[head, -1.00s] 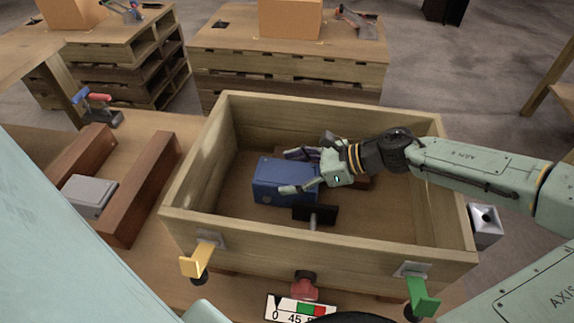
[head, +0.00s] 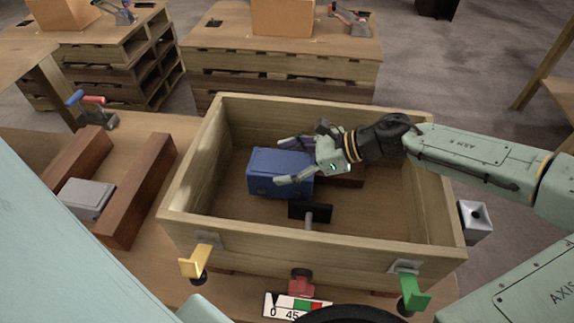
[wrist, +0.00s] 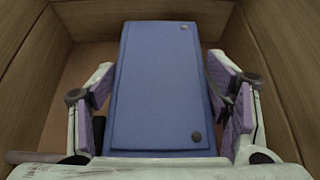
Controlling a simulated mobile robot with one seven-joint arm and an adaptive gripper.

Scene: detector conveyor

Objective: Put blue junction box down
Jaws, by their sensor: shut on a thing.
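The blue junction box (head: 262,172) is inside a wooden crate (head: 318,248), left of its middle. My gripper (head: 280,161) reaches in from the right, with one finger on the far side of the box and one on the near side. It is shut on the box. In the wrist view the box (wrist: 160,88) fills the space between the purple-padded fingers (wrist: 160,110); its face shows two dark round studs. I cannot tell whether the underside of the box touches the crate floor.
A black plate on a rod (head: 310,211) stands close in front of the box. A brown block (head: 345,180) lies partly hidden behind my gripper. Yellow (head: 196,262) and green (head: 412,293) levers are on the crate's front. A grey box (head: 86,198) sits between brown blocks at left.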

